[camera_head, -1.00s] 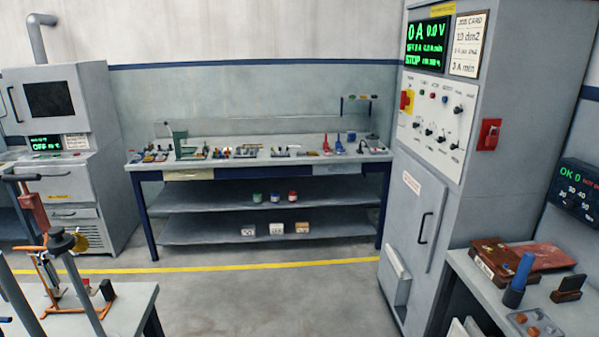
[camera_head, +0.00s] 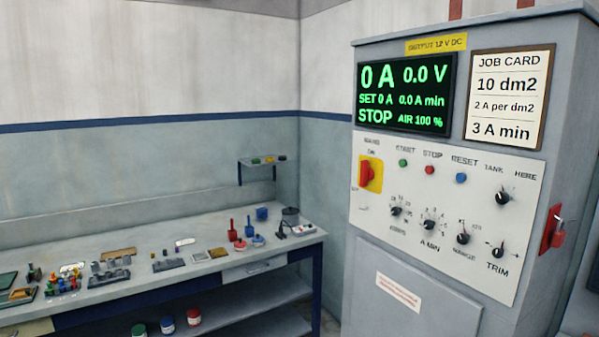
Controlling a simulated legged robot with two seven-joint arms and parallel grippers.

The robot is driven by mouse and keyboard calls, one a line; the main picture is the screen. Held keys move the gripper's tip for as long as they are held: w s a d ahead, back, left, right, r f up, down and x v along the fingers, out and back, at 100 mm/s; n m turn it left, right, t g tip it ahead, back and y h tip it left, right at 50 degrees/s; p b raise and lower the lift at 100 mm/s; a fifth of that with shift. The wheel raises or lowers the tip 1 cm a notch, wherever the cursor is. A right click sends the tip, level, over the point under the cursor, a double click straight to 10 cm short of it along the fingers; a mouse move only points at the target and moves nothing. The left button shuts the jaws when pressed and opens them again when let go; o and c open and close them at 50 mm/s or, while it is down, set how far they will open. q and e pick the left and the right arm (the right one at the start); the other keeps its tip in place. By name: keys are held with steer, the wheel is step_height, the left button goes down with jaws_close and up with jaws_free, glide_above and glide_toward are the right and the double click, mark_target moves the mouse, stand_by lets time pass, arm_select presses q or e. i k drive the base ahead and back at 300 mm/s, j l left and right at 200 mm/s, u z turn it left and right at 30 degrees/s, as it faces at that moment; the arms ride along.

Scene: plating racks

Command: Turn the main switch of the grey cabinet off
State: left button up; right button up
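The grey cabinet (camera_head: 420,265) stands at the right, its front panel facing me. Its main switch (camera_head: 367,174) is a red handle on a yellow plate at the upper left of the white control panel (camera_head: 435,240). The red handle looks upright, near a small label that seems to read "On" above the plate. The display (camera_head: 405,93) above is lit green and reads 0 A, 0.0 V and STOP. Neither of my grippers shows in this view.
A bench (camera_head: 140,262) with small tools and parts runs along the wall at the left. Knobs and green, red and blue buttons sit right of the switch.

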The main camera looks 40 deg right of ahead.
mark_target(367, 174)
steer(key=i+j+z, duration=0.15)
steer(key=i+z, duration=0.3)
steer(key=i, duration=0.25)
steer(key=i+j+z, duration=0.4)
steer(key=i, duration=0.3)
steer(key=i+j+z, duration=0.45)
steer(key=i+j, duration=0.15)
